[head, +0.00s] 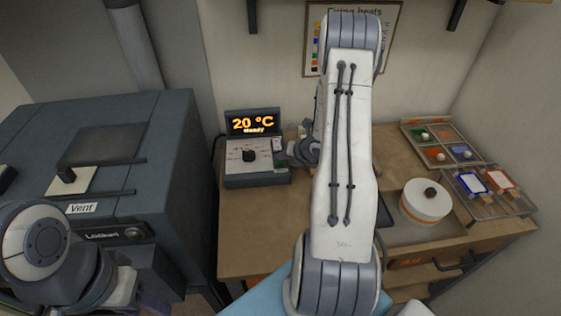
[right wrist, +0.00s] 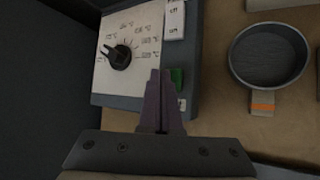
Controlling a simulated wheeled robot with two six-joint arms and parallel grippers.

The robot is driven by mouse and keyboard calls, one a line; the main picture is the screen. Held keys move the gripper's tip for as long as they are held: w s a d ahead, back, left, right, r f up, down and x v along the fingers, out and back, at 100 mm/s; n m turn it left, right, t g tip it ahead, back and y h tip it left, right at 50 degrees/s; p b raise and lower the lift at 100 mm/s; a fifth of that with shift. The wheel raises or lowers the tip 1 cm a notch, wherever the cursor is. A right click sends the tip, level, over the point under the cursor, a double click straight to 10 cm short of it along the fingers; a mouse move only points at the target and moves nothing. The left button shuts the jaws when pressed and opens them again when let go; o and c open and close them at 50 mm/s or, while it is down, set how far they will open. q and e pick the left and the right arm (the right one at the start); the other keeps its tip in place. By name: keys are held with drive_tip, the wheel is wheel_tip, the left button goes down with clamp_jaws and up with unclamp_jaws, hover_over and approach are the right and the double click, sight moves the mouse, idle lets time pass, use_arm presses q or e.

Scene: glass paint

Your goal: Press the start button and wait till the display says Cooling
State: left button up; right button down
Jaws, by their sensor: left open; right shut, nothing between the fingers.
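The controller (head: 256,160) stands on the bench, its display (head: 252,124) reading "20 °C" in orange with a smaller word below that looks like "Ready". Its panel has a black dial (right wrist: 121,57), a white on/off switch (right wrist: 174,18) and a green button (right wrist: 177,76). My right gripper (head: 284,157) is shut and empty at the controller's right side. In the right wrist view its fingertips (right wrist: 160,74) are just left of the green button, partly covering the panel; I cannot tell whether they touch it. My left gripper (head: 95,276) is low at the left, open, its fingers hard to make out.
A grey kiln (head: 105,150) with "Vent" and "Locked" labels stands left. A round dark dish (right wrist: 270,58) lies right of the controller. A white round pot (head: 426,203) and trays of coloured pieces (head: 440,142) are on the bench's right. My right arm hides the bench's middle.

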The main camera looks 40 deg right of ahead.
sight(281, 163)
drive_tip(key=shift+f+b, duration=0.4)
drive_tip(key=shift+b, duration=0.1)
idle(0.4)
drive_tip(key=shift+r, duration=0.1)
drive_tip(key=shift+r+p, duration=0.4)
drive_tip(key=shift+r, duration=0.35)
drive_tip(key=shift+r+p, duration=1.55)
drive_tip(key=shift+r, duration=1.05)
drive_tip(key=shift+f, duration=0.1)
